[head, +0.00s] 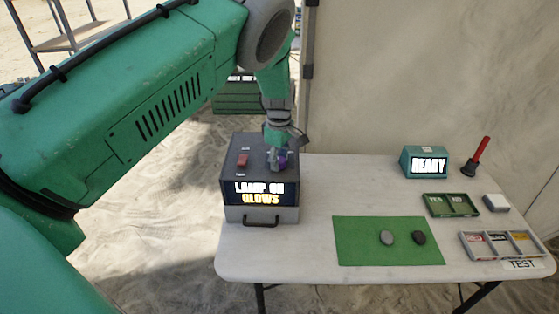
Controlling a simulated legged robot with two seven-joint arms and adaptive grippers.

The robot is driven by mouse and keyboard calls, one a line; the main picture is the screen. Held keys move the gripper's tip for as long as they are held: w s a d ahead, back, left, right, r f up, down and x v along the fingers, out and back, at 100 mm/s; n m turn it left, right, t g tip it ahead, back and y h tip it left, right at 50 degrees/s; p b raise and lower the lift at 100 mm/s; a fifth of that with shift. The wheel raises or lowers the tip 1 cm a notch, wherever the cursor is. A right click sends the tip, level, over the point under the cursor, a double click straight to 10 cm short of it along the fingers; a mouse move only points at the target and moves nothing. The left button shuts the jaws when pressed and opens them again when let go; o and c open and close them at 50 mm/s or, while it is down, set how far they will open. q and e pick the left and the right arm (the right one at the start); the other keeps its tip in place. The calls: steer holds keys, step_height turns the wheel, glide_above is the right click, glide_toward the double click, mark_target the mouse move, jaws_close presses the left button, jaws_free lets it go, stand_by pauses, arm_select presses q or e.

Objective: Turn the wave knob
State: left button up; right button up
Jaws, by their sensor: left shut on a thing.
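The wave knob (282,160) is a small purple knob on the top right of a dark grey box (259,151). The box has a lit front screen reading "LAMP ON GLOWS". My left gripper (279,158) reaches down from above and is shut on the knob, hiding much of it. A red switch (242,160) sits on the box top, left of the gripper. My right gripper is not in view.
A green mat (360,250) carries two stones, one grey and one black. To the right are a teal "READY" box (426,160), a red-handled tool (477,156), a YES/NO tray (451,214) and a sectioned tray (500,256). The table front has free room.

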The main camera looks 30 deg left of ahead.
mark_target(281, 159)
arm_select(q)
steer(key=shift+w+n, duration=0.15)
steer(key=shift+n, duration=0.45)
steer(key=o, duration=1)
steer(key=shift+o, duration=0.6)
steer(key=shift+d, duration=0.1)
steer(key=shift+r, duration=0.3)
step_height(281, 159, up, 11)
steer(key=shift+w+r, duration=0.1)
